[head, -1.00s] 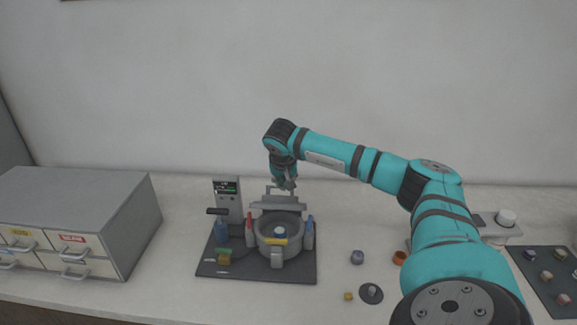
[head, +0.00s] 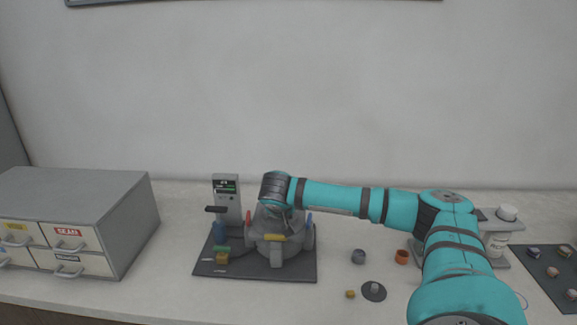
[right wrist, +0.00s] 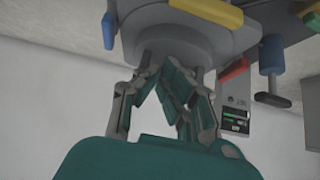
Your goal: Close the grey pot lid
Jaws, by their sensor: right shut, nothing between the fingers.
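The grey pot (head: 265,241) stands on a dark base plate, with a yellow piece on its front. Its grey lid (head: 270,219) lies down over the pot in the head view, partly hidden by my right wrist; I cannot tell whether it is fully seated. In the right wrist view, which looks upside down, the grey lid (right wrist: 180,42) is right at the fingertips. My right gripper (right wrist: 168,70) is shut and empty, its fingertips at or against the lid's top. In the head view the fingers are hidden. My left gripper is not in view.
The dark base plate (head: 217,268) also carries a control box (head: 227,197) and red and blue handles beside the pot. A grey drawer cabinet (head: 95,195) stands left. Right of the plate are small parts, an orange ring (head: 402,257) and a dark tray (head: 553,266).

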